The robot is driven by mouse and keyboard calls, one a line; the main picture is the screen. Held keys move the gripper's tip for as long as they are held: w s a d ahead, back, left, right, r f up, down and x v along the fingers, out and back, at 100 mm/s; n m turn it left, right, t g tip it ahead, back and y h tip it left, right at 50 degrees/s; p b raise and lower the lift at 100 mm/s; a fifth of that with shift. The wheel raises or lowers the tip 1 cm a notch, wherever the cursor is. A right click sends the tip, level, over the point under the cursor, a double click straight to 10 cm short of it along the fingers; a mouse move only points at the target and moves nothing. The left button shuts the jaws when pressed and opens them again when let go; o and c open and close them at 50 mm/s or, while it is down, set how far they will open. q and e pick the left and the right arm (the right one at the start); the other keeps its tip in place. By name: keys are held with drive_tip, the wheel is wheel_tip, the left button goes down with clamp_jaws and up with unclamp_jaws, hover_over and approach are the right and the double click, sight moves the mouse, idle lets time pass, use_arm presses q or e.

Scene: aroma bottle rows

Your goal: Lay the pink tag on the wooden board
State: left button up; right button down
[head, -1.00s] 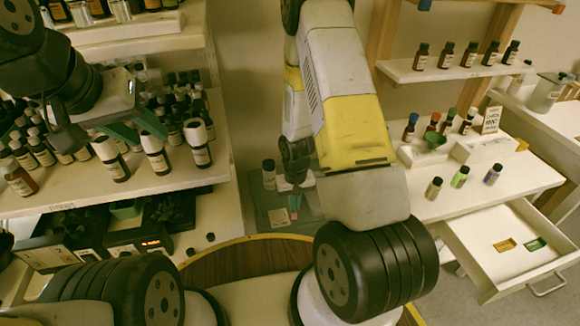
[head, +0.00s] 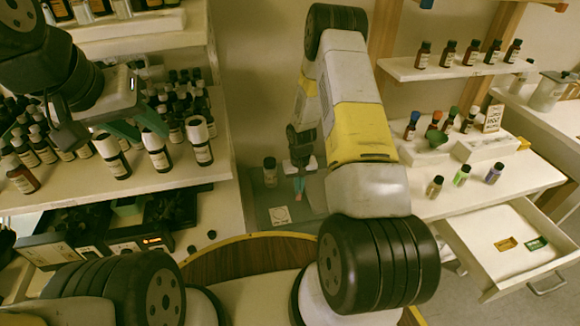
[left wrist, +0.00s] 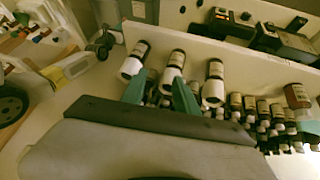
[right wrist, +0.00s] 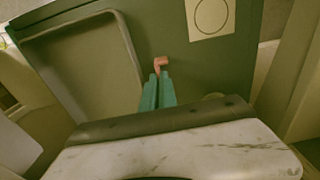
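The small pink tag (right wrist: 161,63) is between the fingertips of my right gripper (right wrist: 158,88), which is shut on it. In the right wrist view the tag shows against a dark green surface (right wrist: 165,28). In the head view my right gripper (head: 298,184) is over the grey-green surface beside the shelf; the tag is too small to make out clearly there. My left gripper (head: 132,130) is open and empty near white-capped bottles on the left shelf; its spread fingers also show in the left wrist view (left wrist: 160,92). I cannot clearly identify the wooden board.
A white card with a circle (head: 280,215) lies on the grey-green surface, with a dark bottle (head: 270,172) behind it. A brown wood-grained surface with a yellow rim (head: 235,262) is at the front. An open drawer (head: 480,245) at right holds a yellow and a green tag.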

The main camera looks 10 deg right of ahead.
drive_tip(key=c, duration=2.1)
unclamp_jaws()
drive_tip(key=shift+f, duration=0.1)
drive_tip(key=o, duration=0.4)
